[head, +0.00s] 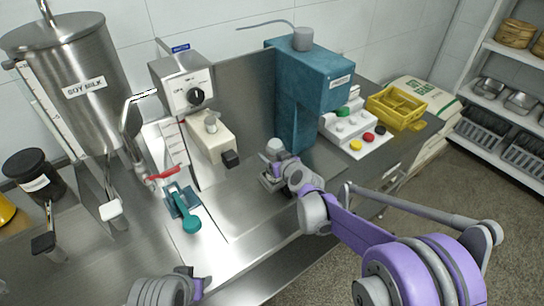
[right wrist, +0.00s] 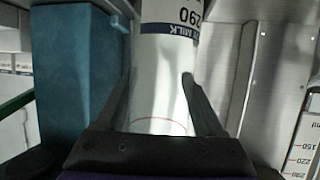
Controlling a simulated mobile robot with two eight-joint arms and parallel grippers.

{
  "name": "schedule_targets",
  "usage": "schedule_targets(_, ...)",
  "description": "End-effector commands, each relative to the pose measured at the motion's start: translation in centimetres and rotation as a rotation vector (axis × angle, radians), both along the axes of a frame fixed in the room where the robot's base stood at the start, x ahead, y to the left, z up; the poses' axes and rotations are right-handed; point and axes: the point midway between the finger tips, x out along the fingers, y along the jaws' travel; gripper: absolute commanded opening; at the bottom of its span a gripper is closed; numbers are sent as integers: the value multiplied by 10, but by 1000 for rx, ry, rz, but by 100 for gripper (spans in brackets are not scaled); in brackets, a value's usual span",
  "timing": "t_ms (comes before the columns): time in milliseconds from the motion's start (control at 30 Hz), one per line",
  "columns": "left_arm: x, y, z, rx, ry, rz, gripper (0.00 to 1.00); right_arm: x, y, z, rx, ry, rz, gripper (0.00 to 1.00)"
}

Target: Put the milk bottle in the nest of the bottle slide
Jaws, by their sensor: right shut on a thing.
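The milk bottle (right wrist: 162,75) is white with a dark band and printed lettering, and it stands between my right gripper's two fingers in the right wrist view. In the head view its pale top (head: 274,147) shows just above my right gripper (head: 270,180), near the foot of the teal machine. The gripper hides most of the bottle there, so I cannot tell whether its base touches the counter. A small teal fixture with a teal handle (head: 190,220) lies left of it; I cannot tell whether this is the bottle slide, and no nest shows clearly. My left gripper (head: 190,280) is partly in view at the bottom edge, its jaws unclear.
The tall teal machine (head: 299,100) stands behind the bottle; its column (right wrist: 75,80) is close left in the right wrist view. A dispenser (head: 205,135), a soy milk tank (head: 80,85) and a black-lidded jar (head: 32,172) stand left. A button panel (head: 352,128) and yellow crate (head: 400,108) are right.

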Motion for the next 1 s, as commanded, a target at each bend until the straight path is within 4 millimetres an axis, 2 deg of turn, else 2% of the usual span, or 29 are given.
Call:
schedule_targets(333, -1, 0, -2, 0, 1, 0, 50, 0, 0, -6, 0, 0, 0, 17)
schedule_targets(367, -1, 0, -2, 0, 1, 0, 50, 0, 0, -6, 0, 0, 0, 72)
schedule_targets(500, 0, 0, -1, 0, 1, 0, 50, 0, 0, -6, 0, 0, 0, 97)
schedule_targets(533, 0, 0, -1, 0, 1, 0, 50, 0, 0, -6, 0, 0, 0, 100)
schedule_targets(833, 0, 0, 1, 0, 0, 0, 50, 0, 0, -2, 0, 0, 0, 100)
schedule_targets(1000, 0, 0, 0, 0, 0, 0, 50, -19, -9, 6, 0, 1, -1, 100)
